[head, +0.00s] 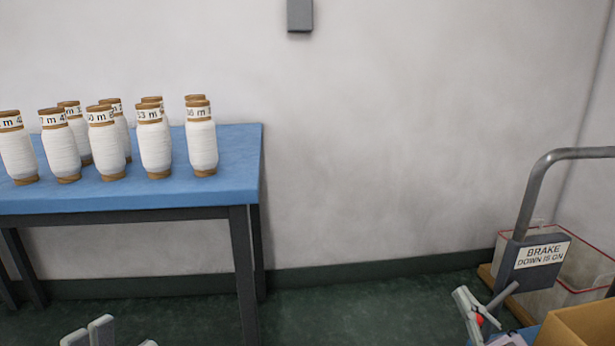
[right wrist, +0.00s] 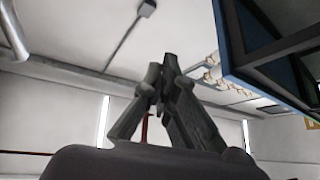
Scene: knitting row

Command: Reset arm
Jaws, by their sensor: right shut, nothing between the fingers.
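My right gripper (head: 480,314) shows at the bottom right of the head view, partly cut off by the lower edge, in front of the trolley. In the right wrist view its dark fingers (right wrist: 160,92) come together at the tips, shut with nothing between them. Light grey finger parts of my left gripper (head: 100,332) just show at the bottom left of the head view. Most of it is below the frame, so its opening cannot be told.
Several white yarn cones (head: 155,145) stand upright on a blue table (head: 235,150) at left. A trolley handle (head: 532,190) with a brake sign (head: 542,255), a clear red-rimmed bin (head: 585,262) and a cardboard box (head: 580,328) are at right. The floor (head: 370,305) between is clear.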

